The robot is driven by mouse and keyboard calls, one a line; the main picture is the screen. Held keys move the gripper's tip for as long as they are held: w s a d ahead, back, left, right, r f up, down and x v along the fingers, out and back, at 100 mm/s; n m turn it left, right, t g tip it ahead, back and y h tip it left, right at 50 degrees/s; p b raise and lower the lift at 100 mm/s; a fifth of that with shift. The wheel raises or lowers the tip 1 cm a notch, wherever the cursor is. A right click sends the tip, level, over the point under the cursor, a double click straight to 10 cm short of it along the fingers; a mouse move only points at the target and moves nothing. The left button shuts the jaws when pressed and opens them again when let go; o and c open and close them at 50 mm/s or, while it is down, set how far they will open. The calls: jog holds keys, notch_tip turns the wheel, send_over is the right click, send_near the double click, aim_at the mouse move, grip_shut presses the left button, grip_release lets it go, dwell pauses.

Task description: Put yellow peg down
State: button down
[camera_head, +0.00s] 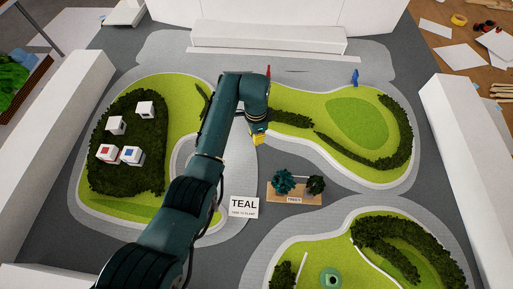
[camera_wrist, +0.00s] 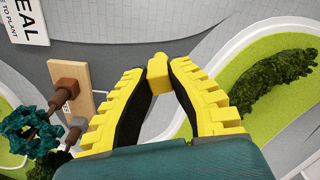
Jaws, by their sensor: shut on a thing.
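The yellow peg (camera_wrist: 158,80) is between the fingertips of my gripper (camera_wrist: 157,82) in the wrist view. The yellow fingers are closed on it from both sides. In the head view my gripper (camera_head: 258,138) is near the middle of the model, over the grey path beside the green lawn. The peg is hard to tell from the yellow fingers there. I cannot tell whether the peg's lower end touches the ground.
A wooden board (camera_head: 283,197) with small teal and dark trees stands right of the TEAL sign (camera_head: 244,208). Several white cubes (camera_head: 108,153) stand on the dark hedge at left. A red figure (camera_head: 268,71) and a blue figure (camera_head: 355,77) stand farther back. White blocks border the model.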

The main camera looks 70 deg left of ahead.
jog(key=shift+f+b, duration=0.65)
jog(key=shift+f, duration=2.3)
jog(key=c, duration=1.1)
grip_release()
jog(key=shift+c, duration=0.2)
notch_tip(320, 180, up, 12)
jog(key=p, duration=0.2)
jog(key=shift+r+p, duration=0.1)
jog(key=shift+p, duration=0.2)
jog(key=shift+w, duration=0.1)
